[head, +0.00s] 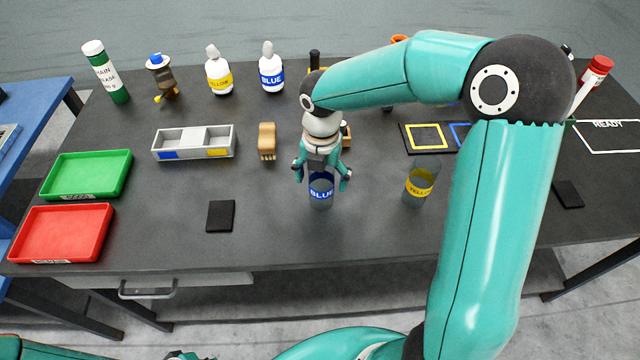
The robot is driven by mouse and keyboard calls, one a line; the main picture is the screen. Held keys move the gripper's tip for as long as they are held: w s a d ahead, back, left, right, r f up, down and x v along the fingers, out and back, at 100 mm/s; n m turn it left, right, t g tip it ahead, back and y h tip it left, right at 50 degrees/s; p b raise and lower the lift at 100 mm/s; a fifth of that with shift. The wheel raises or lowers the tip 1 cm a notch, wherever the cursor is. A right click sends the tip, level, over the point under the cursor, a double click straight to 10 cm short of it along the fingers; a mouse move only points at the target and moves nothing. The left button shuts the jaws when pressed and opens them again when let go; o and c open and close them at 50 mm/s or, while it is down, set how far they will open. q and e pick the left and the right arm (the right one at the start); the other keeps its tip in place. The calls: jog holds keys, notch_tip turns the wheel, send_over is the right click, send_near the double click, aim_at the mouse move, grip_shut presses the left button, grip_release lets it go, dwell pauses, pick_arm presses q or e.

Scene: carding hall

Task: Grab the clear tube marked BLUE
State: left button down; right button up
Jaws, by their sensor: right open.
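The clear tube marked BLUE (321,193) stands upright on the dark table near the middle. It has a blue band with white lettering. My right gripper (322,180) is directly over it, pointing down, with its fingers open. One finger shows on each side of the tube's upper part; I cannot tell whether they touch it. A second clear tube with a yellow band (419,184) stands to the right, beside my right arm. A little of my left arm shows at the bottom left edge; its gripper is not clearly visible.
A white bottle marked BLUE (271,72) and a yellow-labelled bottle (219,76) stand at the back. A wooden brush (267,142), a grey divided tray (168,146), a green tray (60,176) and a red tray (38,232) are left. A black pad (220,216) lies nearer the front.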

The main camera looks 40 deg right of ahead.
jog(key=shift+f, duration=0.65)
jog(key=c, duration=1.1)
jog(key=shift+c, duration=0.2)
